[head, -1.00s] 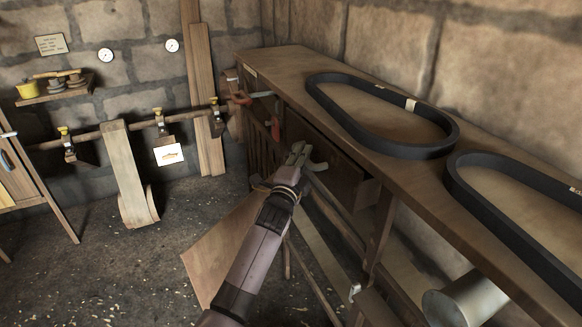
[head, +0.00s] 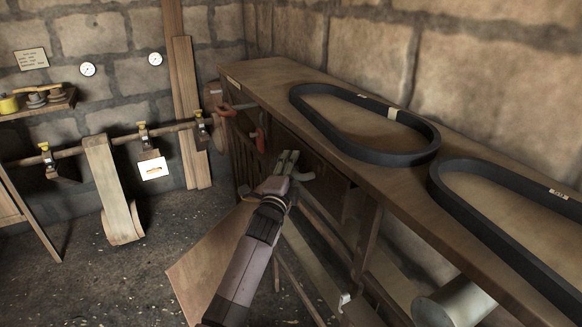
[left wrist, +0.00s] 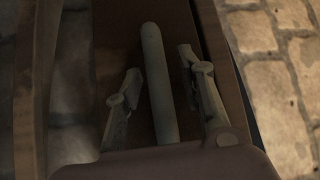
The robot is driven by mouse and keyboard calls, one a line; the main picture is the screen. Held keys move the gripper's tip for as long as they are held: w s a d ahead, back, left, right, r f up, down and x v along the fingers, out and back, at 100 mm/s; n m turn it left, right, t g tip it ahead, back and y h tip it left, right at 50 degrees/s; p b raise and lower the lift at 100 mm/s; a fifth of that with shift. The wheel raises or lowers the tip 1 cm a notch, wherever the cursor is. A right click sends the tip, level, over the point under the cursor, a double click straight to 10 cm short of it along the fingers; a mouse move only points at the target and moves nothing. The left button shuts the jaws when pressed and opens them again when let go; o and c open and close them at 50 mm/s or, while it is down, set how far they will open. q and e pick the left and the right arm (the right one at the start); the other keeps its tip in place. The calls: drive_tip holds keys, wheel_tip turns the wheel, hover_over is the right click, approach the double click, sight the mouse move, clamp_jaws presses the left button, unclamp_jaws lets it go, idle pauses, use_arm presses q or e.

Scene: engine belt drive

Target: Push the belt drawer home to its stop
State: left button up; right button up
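The belt drawer (head: 326,181) shows as a dark wooden front under the bench top, partly hidden by my left gripper. I cannot tell how far it stands out. My left gripper (head: 288,163) is at the drawer front. In the left wrist view the left gripper (left wrist: 165,95) has its two fingers spread, with a straight grey-green bar (left wrist: 158,80), seemingly the drawer's handle, between them. Gaps show on both sides of the bar. Behind it is a brown wooden panel (left wrist: 112,45). My right gripper is not in view.
Two black belts (head: 365,125) lie on the bench top (head: 262,72). Red-handled tools (head: 260,140) hang at the bench's far end. A metal cylinder (head: 455,302) is at the lower right. A wooden board (head: 205,265) is beside my left arm. Floor is open at left.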

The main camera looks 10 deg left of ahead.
use_arm(q)
drive_tip(key=shift+s+f, duration=0.1)
drive_tip(key=shift+s, duration=0.05)
drive_tip(key=shift+s+a+f, duration=0.1)
drive_tip(key=shift+s+a, duration=0.05)
drive_tip(key=shift+s, duration=0.1)
drive_tip(key=v, duration=1.1)
drive_tip(key=shift+s, duration=0.1)
